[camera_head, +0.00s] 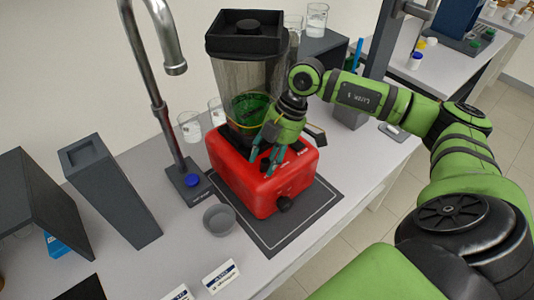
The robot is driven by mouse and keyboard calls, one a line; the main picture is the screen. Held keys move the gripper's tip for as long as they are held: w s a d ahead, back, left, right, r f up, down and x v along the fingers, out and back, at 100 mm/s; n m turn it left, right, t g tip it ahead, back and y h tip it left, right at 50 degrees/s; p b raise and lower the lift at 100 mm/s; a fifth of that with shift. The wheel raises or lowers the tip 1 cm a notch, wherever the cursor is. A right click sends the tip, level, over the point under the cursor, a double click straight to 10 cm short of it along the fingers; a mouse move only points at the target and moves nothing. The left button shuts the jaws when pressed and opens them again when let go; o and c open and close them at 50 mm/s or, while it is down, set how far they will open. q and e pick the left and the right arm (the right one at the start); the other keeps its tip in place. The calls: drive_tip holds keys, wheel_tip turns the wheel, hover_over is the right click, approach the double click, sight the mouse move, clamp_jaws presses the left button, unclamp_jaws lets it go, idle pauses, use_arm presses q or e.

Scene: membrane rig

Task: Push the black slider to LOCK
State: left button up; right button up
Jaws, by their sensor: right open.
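A red blender base (262,193) stands on a dark mat with a pale outline. Its clear jug (240,85) has a black lid and something green inside. Small dark controls (297,147) show on the top of the base, beside my gripper. I cannot tell which of them is the black slider, nor read any LOCK mark. My right gripper (266,162) is open, fingers pointing down at the top of the base. It hides part of that top, and I cannot tell whether it touches. My left gripper is not in view.
A metal tap (150,85) rises left of the blender, with a blue button (192,180) at its foot. A small grey bowl (219,220) stands by the mat (262,240). Dark boxes stand at left. Glasses (190,125) are behind. White label cards lie in front.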

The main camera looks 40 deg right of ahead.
drive_tip(key=shift+s, duration=0.1)
clamp_jaws()
drive_tip(key=shift+d+f, duration=0.1)
drive_tip(key=shift+d, duration=0.15)
drive_tip(key=d, duration=0.2)
drive_tip(key=d+b, duration=0.1)
drive_tip(key=shift+w+d, duration=0.25)
drive_tip(key=shift+d, duration=0.2)
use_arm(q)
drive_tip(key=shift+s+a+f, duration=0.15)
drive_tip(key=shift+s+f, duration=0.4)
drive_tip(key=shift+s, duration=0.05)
use_arm(e)
unclamp_jaws()
